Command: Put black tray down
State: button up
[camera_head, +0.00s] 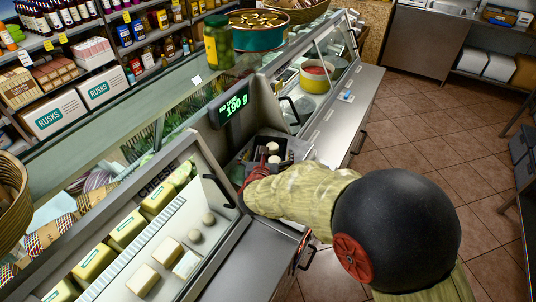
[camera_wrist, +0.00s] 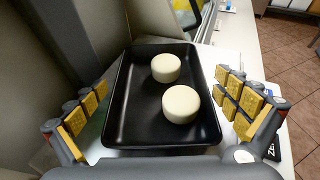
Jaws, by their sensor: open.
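The black tray (camera_wrist: 130,125) holds two white round cheeses, a nearer one (camera_wrist: 181,104) and a farther one (camera_wrist: 166,68). It lies level on a light surface by the scale. My gripper (camera_wrist: 162,100) is open, its yellow-padded fingers apart on the left and right of the tray, with gaps showing at both sides. In the head view the tray (camera_head: 288,143) sits behind the scale display (camera_head: 234,102), which reads 190 g. My arm and gripper (camera_head: 258,173) hide its near part.
A glass cheese case (camera_head: 165,220) with cheese blocks stands at the front left. Another glass case with a yellow bowl (camera_head: 316,78) is beyond the scale. A pickle jar (camera_head: 218,42) and green tin (camera_head: 257,36) stand on top. The steel counter (camera_head: 345,110) to the right is mostly clear.

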jog(key=p+v, duration=0.2)
jog(key=v, duration=1)
jog(key=shift+r, duration=0.1)
jog(key=s+r+n+g+y, duration=0.25)
jog(key=r+n+y, duration=0.35)
jog(key=r+n, duration=0.95)
jog(key=s+d+f+n+g+h, duration=0.1)
jog(key=s+d+f+n+g, duration=0.1)
jog(key=s+d+n, duration=0.6)
jog(key=s+d+f+n+g+h, duration=0.2)
jog(key=s+d+n, duration=0.7)
jog(key=s+n, duration=0.5)
jog(key=shift+n+g, duration=0.35)
jog(key=shift+g, duration=0.3)
